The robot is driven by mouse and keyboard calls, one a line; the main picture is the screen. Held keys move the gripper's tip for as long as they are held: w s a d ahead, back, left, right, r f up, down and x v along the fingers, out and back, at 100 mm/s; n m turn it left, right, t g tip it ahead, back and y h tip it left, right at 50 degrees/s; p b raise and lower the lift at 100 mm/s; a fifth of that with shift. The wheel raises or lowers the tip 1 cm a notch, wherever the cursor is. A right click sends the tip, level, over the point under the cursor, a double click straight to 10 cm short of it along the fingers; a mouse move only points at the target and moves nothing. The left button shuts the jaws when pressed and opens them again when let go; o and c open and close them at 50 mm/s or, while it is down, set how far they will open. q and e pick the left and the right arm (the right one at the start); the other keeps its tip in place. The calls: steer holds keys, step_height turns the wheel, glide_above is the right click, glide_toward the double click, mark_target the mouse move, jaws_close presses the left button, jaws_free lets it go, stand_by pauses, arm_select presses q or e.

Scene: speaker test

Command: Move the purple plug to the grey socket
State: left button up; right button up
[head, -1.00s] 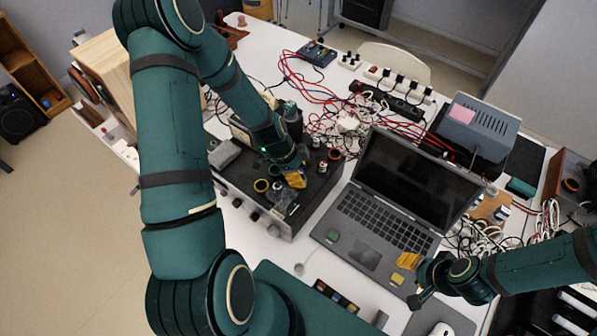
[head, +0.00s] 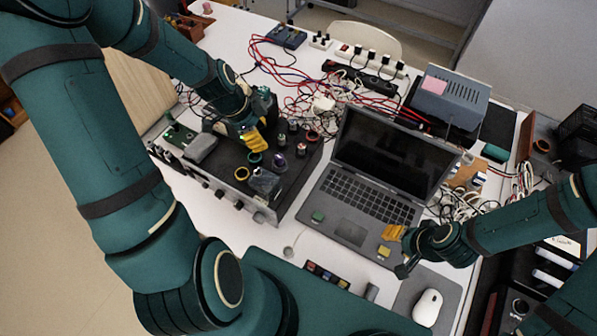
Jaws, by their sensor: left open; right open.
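A small purple piece that looks like the purple plug (head: 280,161) stands on the black box's top in the head view. My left gripper (head: 254,142) is open, just up and left of it, with its yellow finger pad showing. Nothing shows between its fingers, though its far side is hidden. I cannot tell which small fitting is the grey socket; several rings and short cylinders stand close together on the box (head: 222,165). My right gripper (head: 398,252) is open and empty by the laptop's front right corner, well away from the plug.
A laptop (head: 350,228) stands open right of the box. A green ring (head: 254,159), a red ring (head: 312,135) and a dark clear block (head: 265,181) crowd the box top. Loose red and white cables lie behind. A white mouse (head: 427,307) lies at the front right.

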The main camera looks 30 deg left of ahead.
arm_select(q)
steer(key=s+d+f+n, duration=0.3)
steer(key=d+f+n, duration=0.3)
steer(key=d, duration=0.4)
steer(key=s+d+f+n, duration=0.3)
steer(key=d+f+n, duration=0.3)
steer(key=d, duration=0.4)
steer(key=shift+d+f+n, duration=0.2)
steer(key=shift+f+n, duration=0.15)
steer(key=shift+n, duration=0.35)
